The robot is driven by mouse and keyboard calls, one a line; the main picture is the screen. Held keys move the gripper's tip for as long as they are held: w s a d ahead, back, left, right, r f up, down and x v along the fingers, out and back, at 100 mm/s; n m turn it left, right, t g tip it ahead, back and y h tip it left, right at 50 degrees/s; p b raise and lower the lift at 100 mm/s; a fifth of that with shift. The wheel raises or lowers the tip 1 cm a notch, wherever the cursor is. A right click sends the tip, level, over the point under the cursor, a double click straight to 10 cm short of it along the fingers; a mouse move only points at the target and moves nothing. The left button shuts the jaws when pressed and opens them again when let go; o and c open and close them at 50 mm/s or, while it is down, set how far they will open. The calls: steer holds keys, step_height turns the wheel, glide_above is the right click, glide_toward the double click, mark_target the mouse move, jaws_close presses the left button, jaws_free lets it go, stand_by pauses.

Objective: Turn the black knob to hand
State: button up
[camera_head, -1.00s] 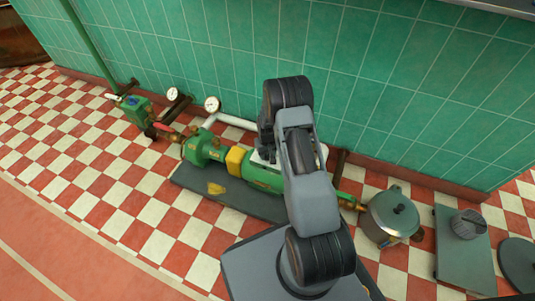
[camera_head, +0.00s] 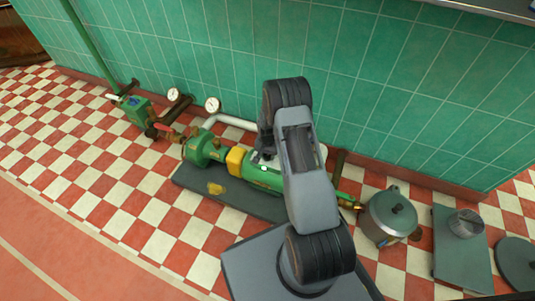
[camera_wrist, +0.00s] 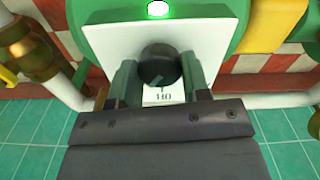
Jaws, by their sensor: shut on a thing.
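The black knob (camera_wrist: 157,66) is round and sits on a white square panel (camera_wrist: 108,36) in the wrist view. A pale pointer mark shows on its lower side, above a small printed number on a white label (camera_wrist: 160,97). My gripper (camera_wrist: 158,80) has one green-grey finger on each side of the knob and is shut on it. In the head view the knob and fingers are hidden behind my arm, in front of the green cylinder (camera_head: 325,189).
A green lamp (camera_wrist: 158,8) glows at the panel's top. In the head view, a yellow block (camera_head: 235,160) and a pot (camera_head: 389,215) flank my arm. Pressure gauges (camera_head: 212,104) and a pale pipe (camera_head: 236,121) stand behind, near the green tiled wall (camera_head: 370,80).

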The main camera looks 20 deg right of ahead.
mark_target(267, 155)
steer(key=shift+m, duration=0.6)
steer(key=o, duration=0.9)
steer(key=shift+o, duration=0.2)
step_height(267, 155, up, 14)
steer(key=p, duration=0.5)
steer(key=shift+f, duration=0.1)
